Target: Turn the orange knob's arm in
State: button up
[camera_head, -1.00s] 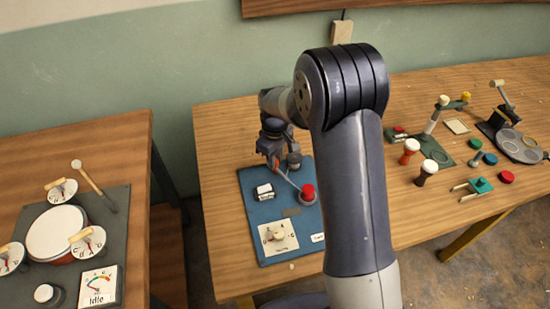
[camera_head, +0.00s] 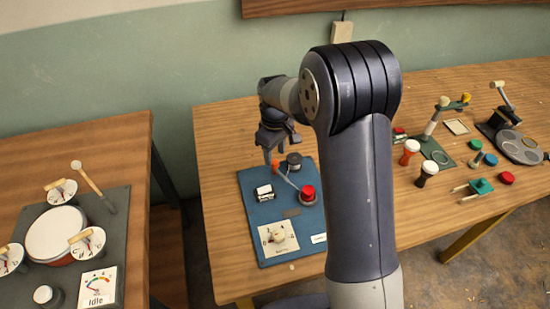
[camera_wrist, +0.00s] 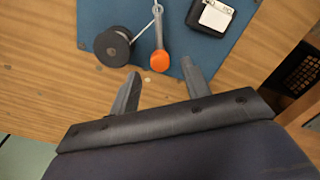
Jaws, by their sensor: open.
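The orange knob (camera_head: 276,166) sits on the end of a thin grey arm (camera_head: 288,180) at the back of the blue board (camera_head: 262,216). In the wrist view the orange knob (camera_wrist: 160,61) lies near the board's edge, beside a dark spool-like post (camera_wrist: 112,46). My gripper (camera_wrist: 160,72) is open and empty. Its two fingers point toward the knob, one on each side in the picture, and I see no contact. In the head view my gripper (camera_head: 271,152) is just behind and above the knob.
A red knob (camera_head: 307,193), a small black-and-white display box (camera_head: 264,192) and a white dial panel (camera_head: 278,239) are on the board. Small drums and other devices stand at the right.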

aim_at(275, 162)
notch_tip(275, 162, up, 8)
jog(key=shift+f, duration=0.25)
notch_tip(275, 162, down, 11)
jog(key=shift+r, duration=0.1)
dwell(0.5)
dwell(0.5)
